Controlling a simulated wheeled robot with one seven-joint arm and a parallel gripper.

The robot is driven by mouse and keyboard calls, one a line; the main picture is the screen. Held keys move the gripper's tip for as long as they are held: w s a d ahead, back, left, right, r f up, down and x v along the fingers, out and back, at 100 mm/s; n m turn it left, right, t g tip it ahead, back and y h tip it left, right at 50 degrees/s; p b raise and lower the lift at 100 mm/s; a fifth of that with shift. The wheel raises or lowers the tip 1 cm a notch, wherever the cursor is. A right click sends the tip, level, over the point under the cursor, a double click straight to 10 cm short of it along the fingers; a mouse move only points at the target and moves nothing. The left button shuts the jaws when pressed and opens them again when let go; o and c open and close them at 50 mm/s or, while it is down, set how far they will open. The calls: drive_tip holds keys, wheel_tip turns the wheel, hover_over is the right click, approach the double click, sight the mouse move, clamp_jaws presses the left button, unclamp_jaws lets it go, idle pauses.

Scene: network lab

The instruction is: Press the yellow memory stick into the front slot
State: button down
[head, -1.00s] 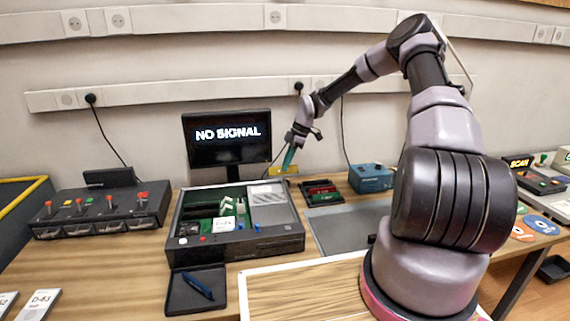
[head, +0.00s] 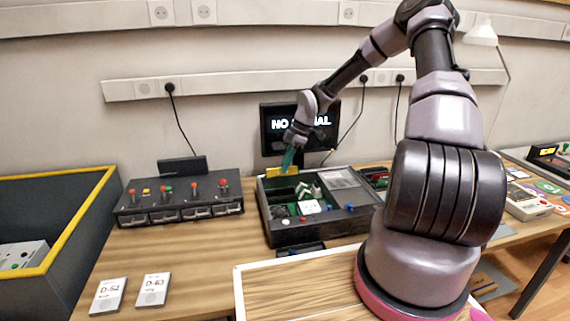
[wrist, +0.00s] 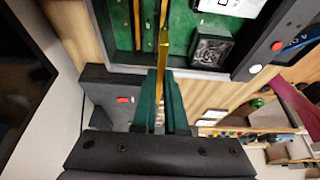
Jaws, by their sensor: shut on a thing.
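The yellow memory stick (head: 283,171) is held below the teal fingers of my gripper (head: 288,158), above the back left part of the open computer case (head: 292,234). In the wrist view the stick (wrist: 163,45) shows edge-on between the fingers (wrist: 160,105), which are shut on it. Long slots (wrist: 137,25) on the green board (wrist: 180,30) show beside the stick. I cannot tell whether the stick touches a slot. The front slot cannot be made out clearly in the head view.
A monitor (head: 278,125) reading "NO SIGNAL" stands behind my gripper. A dark box with red knobs (head: 180,198) stands left of the case. A black cooler block (wrist: 208,48) sits on the board. Two white label cards (head: 152,290) lie on the table at the front left.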

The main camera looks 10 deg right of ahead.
drive_tip(key=shift+a+f, duration=0.1)
drive_tip(key=shift+f, duration=3.85)
drive_tip(key=shift+f, duration=0.45)
drive_tip(key=shift+f, duration=0.4)
drive_tip(key=shift+f, duration=0.6)
drive_tip(key=c, duration=0.9)
unclamp_jaws()
drive_tip(key=shift+c, duration=1.2)
drive_tip(key=shift+r, duration=4.05)
